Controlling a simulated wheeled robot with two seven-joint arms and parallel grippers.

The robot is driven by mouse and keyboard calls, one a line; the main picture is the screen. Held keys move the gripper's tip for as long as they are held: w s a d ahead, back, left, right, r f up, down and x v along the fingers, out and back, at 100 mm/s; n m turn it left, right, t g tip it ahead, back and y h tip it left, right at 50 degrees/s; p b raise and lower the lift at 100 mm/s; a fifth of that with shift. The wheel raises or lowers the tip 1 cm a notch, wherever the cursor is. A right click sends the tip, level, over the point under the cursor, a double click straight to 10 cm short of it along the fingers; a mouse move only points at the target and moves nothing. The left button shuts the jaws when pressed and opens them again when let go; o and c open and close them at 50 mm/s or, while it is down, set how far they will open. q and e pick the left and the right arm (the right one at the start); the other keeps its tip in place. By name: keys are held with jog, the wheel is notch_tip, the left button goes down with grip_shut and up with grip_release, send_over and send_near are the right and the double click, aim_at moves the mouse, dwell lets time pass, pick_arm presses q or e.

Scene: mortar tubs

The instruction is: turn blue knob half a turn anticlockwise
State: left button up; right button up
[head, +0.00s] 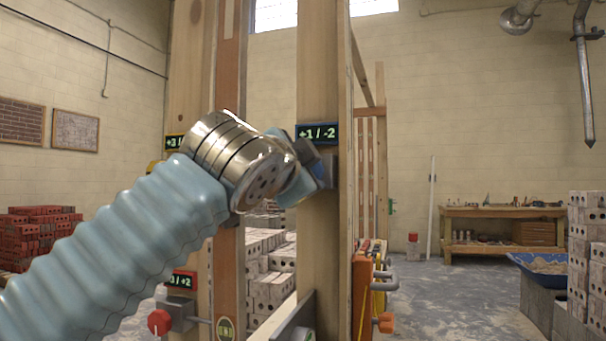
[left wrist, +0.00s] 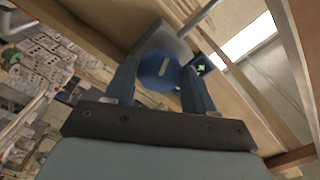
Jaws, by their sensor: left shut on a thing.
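The blue knob (left wrist: 156,70) is round with a short pale mark on its face, seen in the left wrist view. The mark slants slightly there. My left gripper (left wrist: 160,85) is shut on the knob, one finger on each side. In the head view my left gripper (head: 306,178) is at the wooden post, just below a "+1 / -2" label (head: 317,133). There the wrist and fingers hide most of the knob. My right gripper is in neither view.
A red knob (head: 159,321) on a grey box sits low on the left post, under another label (head: 181,281). Pale bricks (head: 271,285) are stacked behind the posts. A workbench (head: 500,212) and a blue tub (head: 540,266) stand at the right.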

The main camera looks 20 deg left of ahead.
pick_arm(q)
jog(key=n+b, duration=0.1)
jog(key=n, duration=0.5)
jog(key=n+b, duration=0.1)
jog(key=n, duration=0.5)
jog(key=shift+d+f+n, duration=0.15)
jog(key=shift+f+n, duration=0.05)
jog(key=shift+n, duration=0.2)
dwell(0.3)
jog(key=o, duration=1)
jog(key=shift+o, duration=0.2)
jog(key=shift+r, duration=0.1)
jog(key=s+b, duration=0.2)
jog(key=s, duration=1.1)
jog(key=shift+s+a, duration=0.25)
jog(key=shift+s, duration=0.15)
